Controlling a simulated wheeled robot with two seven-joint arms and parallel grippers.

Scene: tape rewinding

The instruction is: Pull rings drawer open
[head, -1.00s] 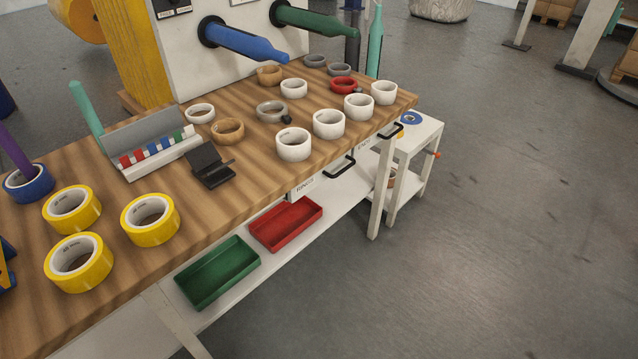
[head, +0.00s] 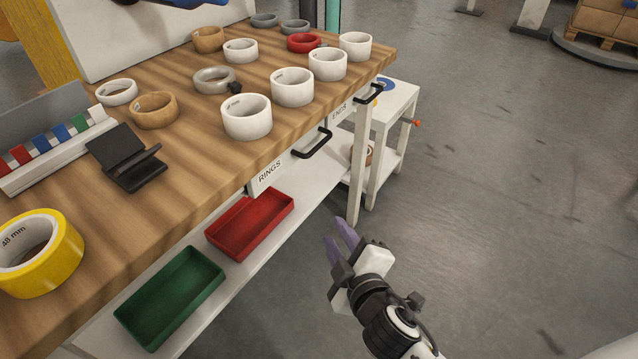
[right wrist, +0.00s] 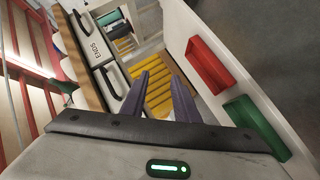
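The rings drawer (head: 268,176) has a white front with a "RINGS" label, under the front edge of the wooden tabletop; it looks closed. Its black bar handle (head: 318,146) sits to the right of the label. My right gripper (head: 343,240) is below and to the right of that handle, over the grey floor, apart from it. Its purple fingers are spread and empty, as they also show in the right wrist view (right wrist: 160,92). That view shows two black handles on either side of an "ENDS" label. My left gripper is not in view.
The ends drawer handle (head: 370,93) is farther right, near a white table leg (head: 358,170). A red tray (head: 250,222) and a green tray (head: 170,298) stand on the lower shelf. Tape rolls cover the wooden tabletop (head: 215,165).

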